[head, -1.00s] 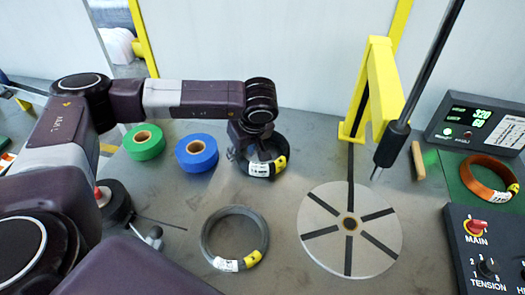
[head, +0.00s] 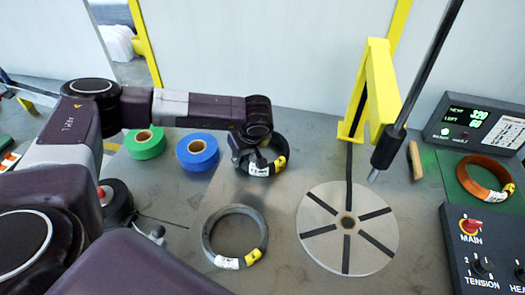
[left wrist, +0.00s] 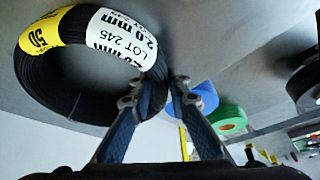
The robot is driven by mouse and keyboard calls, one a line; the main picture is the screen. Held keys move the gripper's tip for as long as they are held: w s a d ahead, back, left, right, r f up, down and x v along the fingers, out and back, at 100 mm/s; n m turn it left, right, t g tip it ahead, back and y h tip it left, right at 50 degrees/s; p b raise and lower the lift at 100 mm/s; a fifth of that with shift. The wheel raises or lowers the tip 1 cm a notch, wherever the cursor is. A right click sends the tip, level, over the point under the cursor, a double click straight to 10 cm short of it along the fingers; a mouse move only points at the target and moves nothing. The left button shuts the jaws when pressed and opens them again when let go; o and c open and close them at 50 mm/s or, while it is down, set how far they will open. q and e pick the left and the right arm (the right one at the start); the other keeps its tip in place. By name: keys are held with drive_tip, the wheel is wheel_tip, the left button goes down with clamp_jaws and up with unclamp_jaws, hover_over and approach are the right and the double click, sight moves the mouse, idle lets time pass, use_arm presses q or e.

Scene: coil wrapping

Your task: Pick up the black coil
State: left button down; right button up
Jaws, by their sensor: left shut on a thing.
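The black coil (head: 269,173), with a white label and a yellow label, is at the back middle of the grey table in the head view. In the left wrist view the coil (left wrist: 42,88) fills the upper left, its labels reading "LOT 245" and "2.0 mm". My left gripper (head: 243,163) is at the coil's left side. In the left wrist view its fingers (left wrist: 158,92) are shut on the coil's rim. I cannot tell whether the coil is clear of the table. My right gripper is not in view.
A grey coil (head: 207,240) lies in front, and a slotted disc (head: 318,222) lies to the right below a yellow bracket (head: 380,85). Blue tape (head: 205,162) and green tape (head: 150,152) sit left. A copper coil (head: 470,180) and control box (head: 490,225) are right.

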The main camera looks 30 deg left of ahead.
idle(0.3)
use_arm(q)
drive_tip(key=shift+w+r, duration=0.15)
drive_tip(key=shift+w, duration=0.05)
